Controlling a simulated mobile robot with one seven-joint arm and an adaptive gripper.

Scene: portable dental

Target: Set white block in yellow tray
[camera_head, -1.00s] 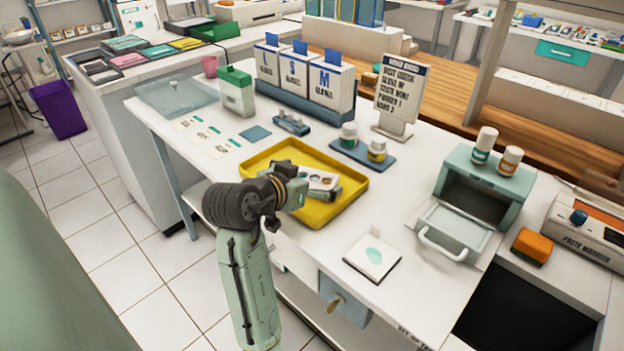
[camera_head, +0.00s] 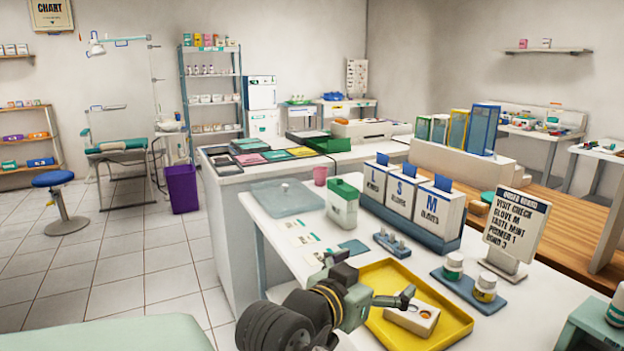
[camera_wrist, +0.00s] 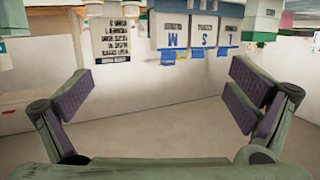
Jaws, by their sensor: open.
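The white block (camera_head: 414,318), with round wells in its top, sits inside the yellow tray (camera_head: 453,318) on the white counter. The tray's front part runs near the bottom edge of the head view. My gripper (camera_head: 395,300) is over the tray's left part, close to the block in the picture; the head view does not show clearly whether they touch. In the wrist view my gripper (camera_wrist: 170,100) is open, with its two dark-padded fingers wide apart and nothing between them. Neither block nor tray shows in the wrist view.
Behind the tray stand a glove-box rack (camera_head: 410,212), a green-lidded container (camera_head: 342,203) and a small blue holder (camera_head: 391,244). To the right are two jars on a blue base (camera_head: 468,290) and an order sign (camera_head: 515,228). Cards lie on the counter at left.

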